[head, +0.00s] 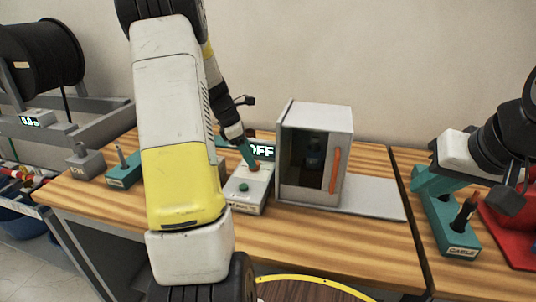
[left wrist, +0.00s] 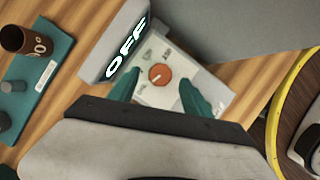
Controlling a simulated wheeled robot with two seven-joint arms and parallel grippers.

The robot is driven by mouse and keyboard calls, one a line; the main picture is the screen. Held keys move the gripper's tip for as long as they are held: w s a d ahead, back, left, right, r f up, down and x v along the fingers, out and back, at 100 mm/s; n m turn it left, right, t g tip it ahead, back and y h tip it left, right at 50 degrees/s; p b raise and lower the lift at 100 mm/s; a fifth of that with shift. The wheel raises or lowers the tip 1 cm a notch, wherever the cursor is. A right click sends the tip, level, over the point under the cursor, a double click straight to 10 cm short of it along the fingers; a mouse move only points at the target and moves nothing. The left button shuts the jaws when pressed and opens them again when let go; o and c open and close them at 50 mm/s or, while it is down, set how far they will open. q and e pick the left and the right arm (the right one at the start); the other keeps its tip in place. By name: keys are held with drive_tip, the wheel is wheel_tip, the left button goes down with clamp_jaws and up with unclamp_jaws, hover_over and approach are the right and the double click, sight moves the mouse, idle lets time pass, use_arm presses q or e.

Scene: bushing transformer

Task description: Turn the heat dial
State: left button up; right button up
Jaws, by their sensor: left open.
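The heat dial (left wrist: 160,75) is a round orange-red knob with a pale pointer line, on a light panel with printed marks. In the head view the control box (head: 246,196) has a lit OFF display (head: 262,151) behind the dial and a green button in front. My left gripper (head: 249,156) is over the dial. In the left wrist view its teal fingers (left wrist: 159,78) are open, one on each side of the dial; I cannot tell whether they touch it.
A grey cabinet (head: 314,116) with an orange handle (head: 335,170) stands right of the control box, holding a dark object. A teal stand labelled CABLE (head: 460,252) is at the right by a red item (head: 510,235). Small teal and grey blocks (head: 124,170) stand left.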

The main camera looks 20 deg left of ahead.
use_arm(q)
drive_tip(key=shift+x, duration=1.3)
clamp_jaws()
